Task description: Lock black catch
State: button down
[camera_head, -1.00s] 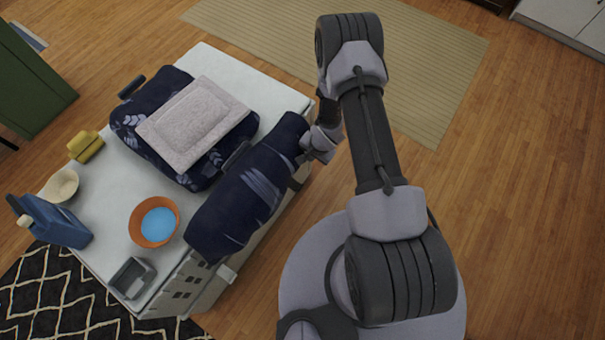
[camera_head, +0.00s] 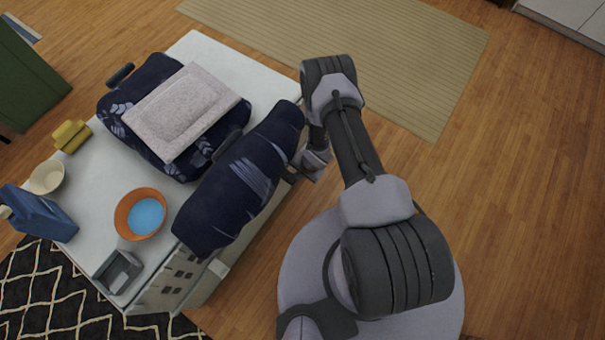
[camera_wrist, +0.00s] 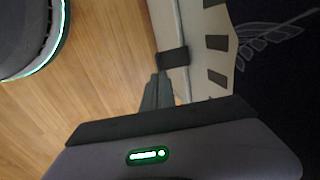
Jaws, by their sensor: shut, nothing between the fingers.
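The black catch (camera_wrist: 173,58) shows in the wrist view as a small dark block on the edge of the pale slotted side of the white chest (camera_wrist: 196,45). My gripper (camera_wrist: 158,80) is shut and empty, its fingertips just below the catch in that picture; I cannot tell whether they touch it. The catch is hidden there by the roll and my arm.
Wooden floor (camera_head: 520,190) is clear at the right.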

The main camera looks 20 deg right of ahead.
jog(key=b+x, duration=0.3)
jog(key=x, duration=0.3)
jog(key=shift+f, duration=0.25)
jog(key=shift+s, duration=0.1)
